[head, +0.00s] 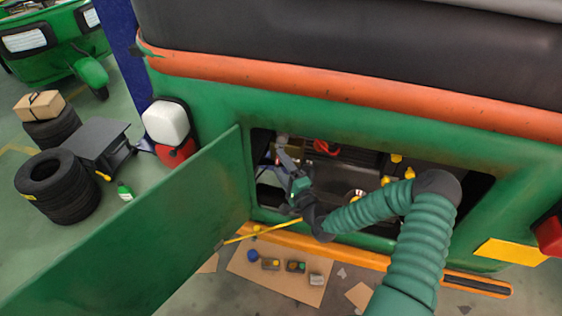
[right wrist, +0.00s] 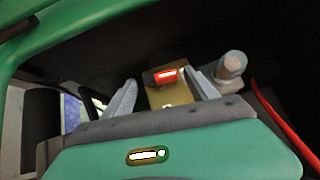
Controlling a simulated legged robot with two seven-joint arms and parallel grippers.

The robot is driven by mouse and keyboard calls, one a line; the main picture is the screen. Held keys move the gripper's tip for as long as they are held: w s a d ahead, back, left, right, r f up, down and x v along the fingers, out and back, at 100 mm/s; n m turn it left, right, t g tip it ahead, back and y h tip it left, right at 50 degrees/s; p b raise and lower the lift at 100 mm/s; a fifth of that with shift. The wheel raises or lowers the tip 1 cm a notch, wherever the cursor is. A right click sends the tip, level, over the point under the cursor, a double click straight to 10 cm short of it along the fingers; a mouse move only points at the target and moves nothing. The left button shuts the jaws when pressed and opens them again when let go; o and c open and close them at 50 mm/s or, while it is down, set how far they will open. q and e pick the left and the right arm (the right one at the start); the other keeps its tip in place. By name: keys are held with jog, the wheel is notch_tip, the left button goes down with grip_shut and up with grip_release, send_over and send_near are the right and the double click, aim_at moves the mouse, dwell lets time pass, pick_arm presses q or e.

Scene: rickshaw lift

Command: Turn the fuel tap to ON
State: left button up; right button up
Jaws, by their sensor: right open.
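In the right wrist view, what looks like the fuel tap is a brass-coloured block (right wrist: 168,97) with a short red lever (right wrist: 165,76) that has a pale face. My right gripper (right wrist: 160,79) is open, with one finger on each side of the block's image. I cannot tell whether either finger touches it. In the head view my right gripper (head: 281,157) is inside the left part of the open bay in the green rickshaw's side (head: 215,95). The tap cannot be made out there. The lever's ON mark is not readable. My left gripper is not in view.
The open green door (head: 150,220) hangs to the left of the bay. A yellow rod (head: 262,232) crosses near the bay's lower edge. A grey knob-like part (right wrist: 230,66) and a red cable (right wrist: 282,122) lie right of the tap. Cardboard (head: 240,262) with small parts lies below.

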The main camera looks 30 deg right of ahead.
jog(key=shift+w+a, duration=0.15)
jog(key=shift+w, duration=0.15)
jog(key=shift+a, duration=0.1)
jog(key=shift+s+d, duration=0.1)
jog(key=shift+d, duration=0.1)
jog(key=c, duration=1.4)
jog(key=shift+o, duration=0.2)
jog(key=shift+a+r+n+g+p, duration=0.15)
jog(key=shift+r+n+g+p, duration=0.3)
jog(key=shift+p, duration=0.5)
jog(key=shift+f, duration=0.45)
jog(key=o, duration=1.4)
jog(key=shift+c, duration=0.2)
